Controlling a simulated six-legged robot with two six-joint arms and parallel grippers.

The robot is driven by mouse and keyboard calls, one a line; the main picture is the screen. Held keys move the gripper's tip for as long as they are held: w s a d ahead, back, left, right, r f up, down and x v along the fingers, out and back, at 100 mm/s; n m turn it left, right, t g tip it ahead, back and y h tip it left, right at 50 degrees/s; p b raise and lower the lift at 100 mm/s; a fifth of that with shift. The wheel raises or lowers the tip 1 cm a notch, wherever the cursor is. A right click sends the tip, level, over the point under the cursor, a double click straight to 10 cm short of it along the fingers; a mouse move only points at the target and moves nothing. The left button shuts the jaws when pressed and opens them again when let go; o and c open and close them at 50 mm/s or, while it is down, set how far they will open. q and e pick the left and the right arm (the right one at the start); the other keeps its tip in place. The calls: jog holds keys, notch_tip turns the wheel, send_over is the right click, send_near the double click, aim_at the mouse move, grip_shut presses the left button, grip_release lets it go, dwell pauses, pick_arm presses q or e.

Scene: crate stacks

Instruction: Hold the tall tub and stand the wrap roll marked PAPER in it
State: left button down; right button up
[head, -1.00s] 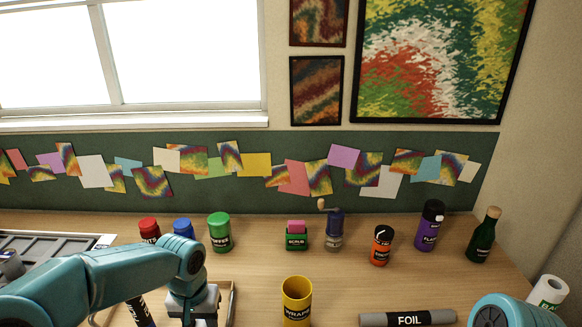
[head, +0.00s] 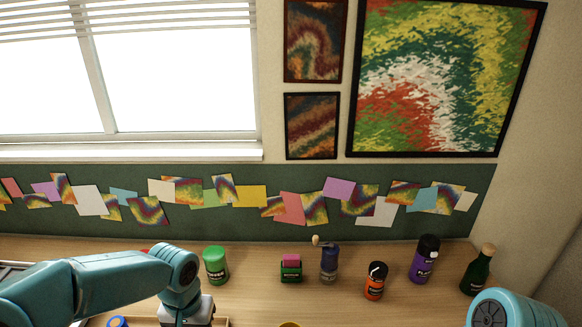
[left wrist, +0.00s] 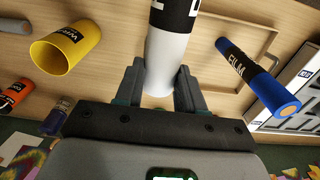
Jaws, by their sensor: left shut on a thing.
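My left gripper (left wrist: 158,88) is shut on a white wrap roll (left wrist: 165,58) with a black label, in the left wrist view. The label's lettering is cut off by the frame, so I cannot read it fully. The yellow tub (left wrist: 65,50) marked WRAPS is to the left of the roll in that view, apart from it, its open mouth showing. In the head view only a sliver of the tub's rim (head: 290,324) shows at the bottom edge. My left fingertips are hidden in the head view. My right arm shows at the lower right, but its gripper is out of frame.
A grey roll end (left wrist: 14,25) shows beyond the tub. Green jar (head: 215,265), scrub box (head: 291,268), grinder (head: 328,262), orange jar (head: 375,281), purple flask (head: 425,259) and bottle (head: 478,270) line the back.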

pick_arm(q)
jog(key=shift+s+a+r, duration=0.2)
jog(key=shift+s, duration=0.1)
jog(key=shift+w+d+f, duration=0.1)
jog(key=shift+w+d, duration=0.15)
jog(key=shift+w, duration=0.1)
jog(key=shift+d+m, duration=0.25)
jog(key=shift+m, duration=0.15)
jog(key=s+d+r+m, duration=0.1)
jog(key=s+d+m, duration=0.1)
jog(key=d+m, duration=1)
jog(key=s+d+r+m, duration=0.1)
jog(key=s+d+m, duration=0.1)
jog(key=d+m, duration=1)
jog(key=m, duration=0.5)
jog(key=shift+b, duration=0.3)
pick_arm(e)
jog(key=shift+s+a+f, duration=0.1)
jog(key=shift+s+f, duration=0.1)
pick_arm(q)
jog(key=shift+w+d, duration=0.1)
pick_arm(e)
jog(key=shift+c, duration=0.3)
